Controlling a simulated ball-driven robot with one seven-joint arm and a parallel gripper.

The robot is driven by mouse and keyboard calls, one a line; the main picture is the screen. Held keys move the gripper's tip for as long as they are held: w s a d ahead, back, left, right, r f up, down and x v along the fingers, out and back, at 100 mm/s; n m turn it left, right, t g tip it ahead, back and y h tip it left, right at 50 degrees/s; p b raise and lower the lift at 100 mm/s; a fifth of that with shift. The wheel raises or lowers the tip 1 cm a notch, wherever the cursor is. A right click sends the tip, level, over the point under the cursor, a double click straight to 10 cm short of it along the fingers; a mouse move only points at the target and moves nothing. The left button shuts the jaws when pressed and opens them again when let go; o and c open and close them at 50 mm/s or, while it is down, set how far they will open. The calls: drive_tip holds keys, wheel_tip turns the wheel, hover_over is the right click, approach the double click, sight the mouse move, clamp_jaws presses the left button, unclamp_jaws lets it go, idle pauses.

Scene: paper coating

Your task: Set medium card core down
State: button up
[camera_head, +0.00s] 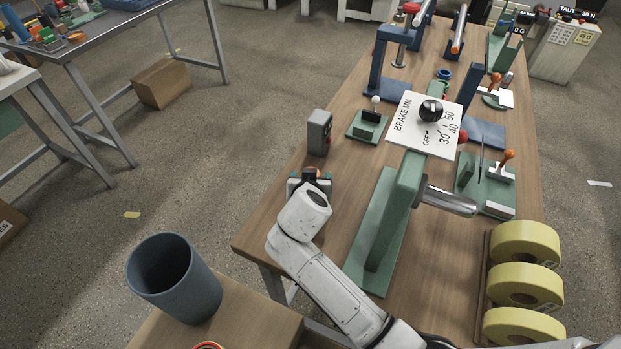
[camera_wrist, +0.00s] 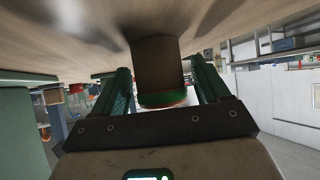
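The medium card core is a short brown cylinder with a green band at its near end, in the middle of the wrist view (camera_wrist: 158,65). That view is upside down, and the core stands upright with its far end at the wooden tabletop. In the head view only its small dark top (camera_head: 310,172) shows at the table's left edge. My gripper (camera_wrist: 160,80) has one green finger on each side of the core, with thin gaps seen beside it, so it looks open around the core. In the head view my gripper (camera_head: 310,184) is partly hidden by my wrist.
A grey box (camera_head: 320,132) stands just behind my gripper. A green stand (camera_head: 372,240) with a metal roller and a white brake dial plate (camera_head: 425,124) is to the right. Yellow rolls (camera_head: 525,243) sit at the right edge. A blue bin (camera_head: 172,278) stands at lower left.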

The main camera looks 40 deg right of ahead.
drive_tip(key=shift+o, duration=0.2)
drive_tip(key=shift+r, duration=0.2)
drive_tip(key=p+v, duration=0.6)
drive_tip(key=v, duration=0.6)
